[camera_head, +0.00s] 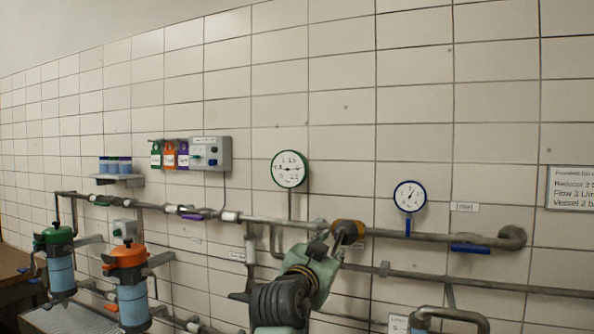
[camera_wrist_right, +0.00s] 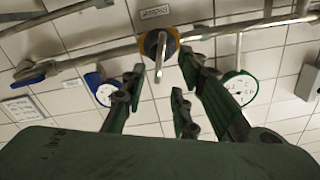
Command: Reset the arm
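My right arm (camera_head: 285,295) rises from the bottom of the head view, and its gripper (camera_head: 328,250) is close to the orange valve (camera_head: 348,232) on the wall pipe. In the right wrist view the gripper (camera_wrist_right: 162,82) is open, its dark green fingers spread apart with nothing held. The orange valve (camera_wrist_right: 151,44) with its grey lever (camera_wrist_right: 159,60) appears upside down, just beyond and between the fingertips in the picture. I see no finger touching the lever, but the depth gap is hard to judge. My left gripper is in neither view.
Pipes run along the tiled wall. A green-rimmed gauge (camera_head: 289,169) and a blue-rimmed gauge (camera_head: 410,196) are above the pipe; a blue handle (camera_head: 470,249) is at right. Green-topped (camera_head: 53,237) and orange-topped (camera_head: 127,256) filters stand at left, below a control box (camera_head: 210,154).

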